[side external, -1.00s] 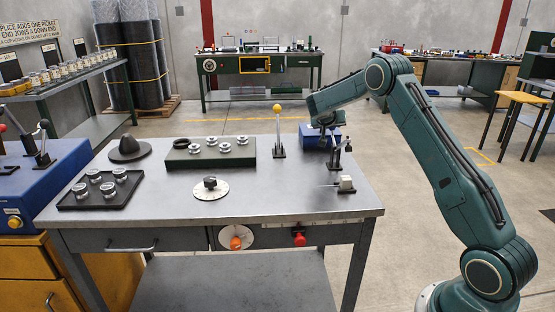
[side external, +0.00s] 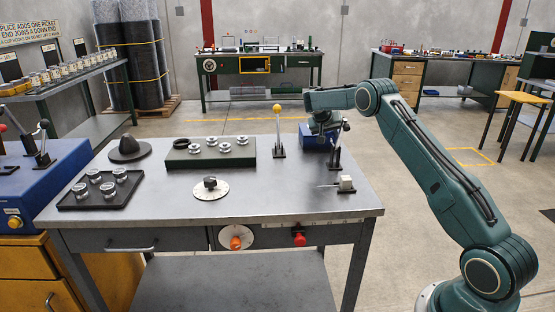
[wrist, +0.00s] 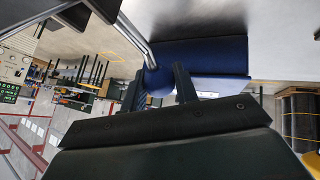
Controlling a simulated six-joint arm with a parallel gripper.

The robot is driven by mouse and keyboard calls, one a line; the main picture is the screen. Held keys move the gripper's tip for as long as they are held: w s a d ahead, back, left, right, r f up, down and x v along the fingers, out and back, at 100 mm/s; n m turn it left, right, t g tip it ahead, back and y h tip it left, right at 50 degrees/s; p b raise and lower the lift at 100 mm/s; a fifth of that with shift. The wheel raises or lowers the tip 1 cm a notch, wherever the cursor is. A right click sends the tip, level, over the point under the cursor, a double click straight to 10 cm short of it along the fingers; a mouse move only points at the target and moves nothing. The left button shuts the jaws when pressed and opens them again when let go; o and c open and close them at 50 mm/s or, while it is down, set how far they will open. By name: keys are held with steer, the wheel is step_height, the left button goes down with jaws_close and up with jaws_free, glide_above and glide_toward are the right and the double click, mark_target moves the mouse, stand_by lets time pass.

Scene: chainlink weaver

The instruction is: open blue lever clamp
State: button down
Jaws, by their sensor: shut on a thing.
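The blue lever clamp stands near the right back of the grey bench, its dark bracket (side external: 335,159) below my gripper (side external: 326,128). In the wrist view its metal lever rod (wrist: 135,38) ends in a blue ball knob (wrist: 158,82). My gripper (wrist: 161,88) is shut on that knob, with a dark finger on either side of it. In the side view the knob is hidden by my gripper. How far the lever is swung is hard to tell.
A blue block (side external: 313,141) stands close beside the clamp. A yellow-knobbed lever (side external: 278,132) is to its left and a small pale block (side external: 346,183) in front. A green fixture (side external: 211,153) with several metal pieces lies further left.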

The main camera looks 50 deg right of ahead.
steer(key=shift+w+f, duration=0.1)
steer(key=shift+f, duration=0.6)
steer(key=c, duration=1.1)
jaws_free()
steer(key=shift+f, duration=0.1)
steer(key=shift+r, duration=0.2)
steer(key=shift+r, duration=0.1)
steer(key=shift+a+r, duration=0.35)
steer(key=shift+a, duration=0.05)
steer(key=v, duration=1.2)
steer(key=shift+a+r, duration=0.15)
steer(key=shift+a, duration=0.1)
steer(key=shift+s, duration=0.2)
